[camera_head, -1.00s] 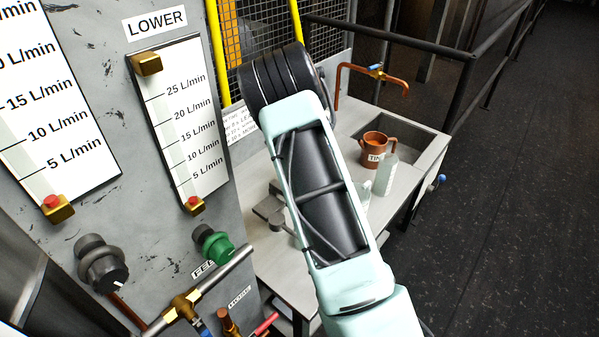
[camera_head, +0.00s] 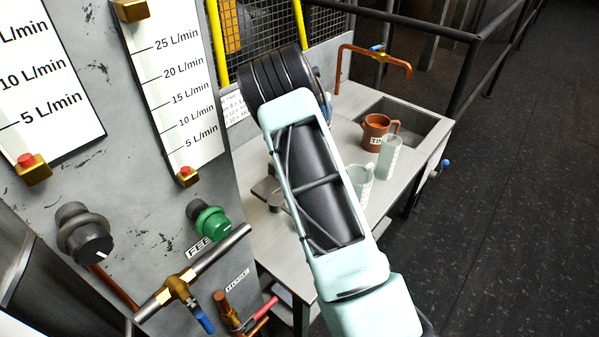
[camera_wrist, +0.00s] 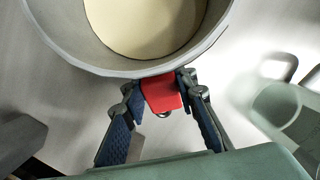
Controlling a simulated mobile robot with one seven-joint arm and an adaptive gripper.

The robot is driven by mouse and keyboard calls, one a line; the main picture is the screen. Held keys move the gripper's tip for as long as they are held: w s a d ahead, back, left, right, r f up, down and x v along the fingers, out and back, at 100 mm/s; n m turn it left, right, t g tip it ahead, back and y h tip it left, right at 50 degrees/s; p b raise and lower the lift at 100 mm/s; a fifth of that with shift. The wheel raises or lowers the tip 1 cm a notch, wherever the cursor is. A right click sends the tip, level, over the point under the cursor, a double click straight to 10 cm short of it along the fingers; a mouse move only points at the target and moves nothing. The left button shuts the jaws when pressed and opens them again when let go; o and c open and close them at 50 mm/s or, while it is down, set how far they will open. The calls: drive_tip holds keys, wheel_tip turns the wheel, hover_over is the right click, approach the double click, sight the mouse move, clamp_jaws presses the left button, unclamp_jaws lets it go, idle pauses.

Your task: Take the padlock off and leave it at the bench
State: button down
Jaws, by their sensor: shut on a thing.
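My gripper (camera_wrist: 160,105) shows in the wrist view with its two dark blue-padded fingers closed on a red padlock (camera_wrist: 162,92). The padlock's body sits between the fingertips, with a small dark metal part at its lower edge. The rest of its shackle cannot be made out. The grey-white bench (camera_head: 336,136) stands beyond my arm in the head view, where my arm hides the gripper and padlock. In the wrist view a pale grey surface lies behind the padlock. Whether the padlock touches it cannot be told.
A large round grey-rimmed thing (camera_wrist: 95,52) with a cream inside fills the wrist view's top, close to the padlock. A gauge panel (camera_head: 120,180) stands left.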

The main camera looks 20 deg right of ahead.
drive_tip(key=shift+s+b+x, duration=0.25)
drive_tip(key=shift+b+x, duration=0.45)
drive_tip(key=shift+x, duration=0.45)
idle(0.4)
drive_tip(key=c, duration=1.2)
unclamp_jaws()
drive_tip(key=shift+f, duration=0.1)
drive_tip(key=shift+o, duration=0.2)
drive_tip(key=shift+p+v, duration=2.75)
drive_tip(key=shift+v, duration=0.8)
